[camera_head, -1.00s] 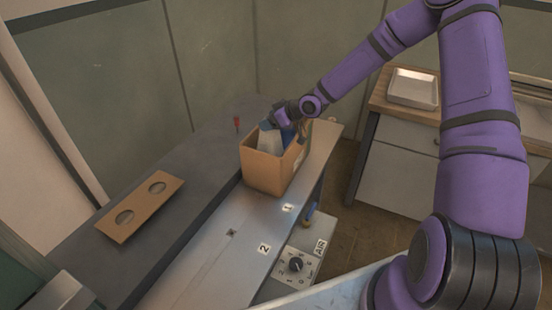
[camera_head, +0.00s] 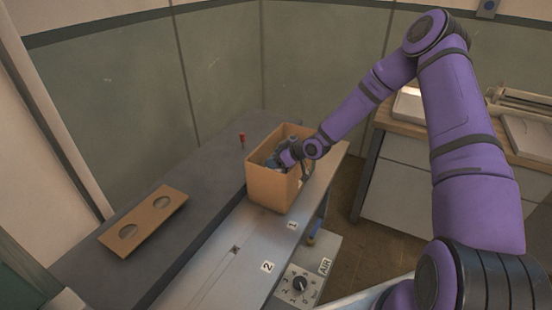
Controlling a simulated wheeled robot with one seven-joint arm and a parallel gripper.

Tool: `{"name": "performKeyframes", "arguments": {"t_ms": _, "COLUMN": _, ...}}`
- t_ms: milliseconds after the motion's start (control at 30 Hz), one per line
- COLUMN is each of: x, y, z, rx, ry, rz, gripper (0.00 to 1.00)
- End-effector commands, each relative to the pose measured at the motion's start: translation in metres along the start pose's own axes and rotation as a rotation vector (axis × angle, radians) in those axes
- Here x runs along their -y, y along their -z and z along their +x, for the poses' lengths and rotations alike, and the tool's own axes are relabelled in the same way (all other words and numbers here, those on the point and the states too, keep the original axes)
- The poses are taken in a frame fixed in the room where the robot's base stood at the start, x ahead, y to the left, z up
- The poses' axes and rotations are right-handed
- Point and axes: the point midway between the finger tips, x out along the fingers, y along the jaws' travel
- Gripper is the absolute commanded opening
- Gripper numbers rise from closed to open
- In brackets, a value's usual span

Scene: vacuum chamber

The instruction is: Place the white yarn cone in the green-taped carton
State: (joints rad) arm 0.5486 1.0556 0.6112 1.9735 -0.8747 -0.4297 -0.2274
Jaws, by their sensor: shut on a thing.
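An open brown carton (camera_head: 268,187) stands upright at the far end of the pale metal bench. I cannot make out green tape on the sides that show. My gripper (camera_head: 275,161) reaches down into the carton's open top from the right, with its fingers below the rim. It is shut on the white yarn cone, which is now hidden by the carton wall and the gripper. Whether the cone touches the carton floor cannot be seen.
A brown board with two round holes (camera_head: 143,217) lies on the dark counter (camera_head: 190,210) at left. A small red item (camera_head: 242,138) stands behind the carton. A dial panel (camera_head: 299,285) sits below the bench. A wooden side table (camera_head: 405,123) stands at right.

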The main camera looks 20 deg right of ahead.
Motion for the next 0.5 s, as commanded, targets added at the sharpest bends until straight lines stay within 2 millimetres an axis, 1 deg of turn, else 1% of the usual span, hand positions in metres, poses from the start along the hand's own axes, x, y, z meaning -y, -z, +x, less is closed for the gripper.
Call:
{"name": "performKeyframes", "arguments": {"t_ms": 67, "x": 0.0000, "y": -0.0004, "z": 0.0007, "rx": -0.001, "ry": 0.000, "rz": 0.000, "gripper": 0.11}}
{"name": "performKeyframes", "arguments": {"t_ms": 100, "x": 0.0001, "y": -0.0013, "z": 0.0008, "rx": 0.000, "ry": 0.000, "rz": 0.000, "gripper": 0.71}}
{"name": "performKeyframes", "arguments": {"t_ms": 200, "x": 0.0000, "y": -0.0011, "z": 0.0007, "rx": 0.000, "ry": 0.000, "rz": 0.001, "gripper": 0.92}}
{"name": "performKeyframes", "arguments": {"t_ms": 500, "x": -0.0001, "y": 0.0004, "z": -0.0003, "rx": 0.000, "ry": 0.000, "rz": 0.000, "gripper": 0.92}}
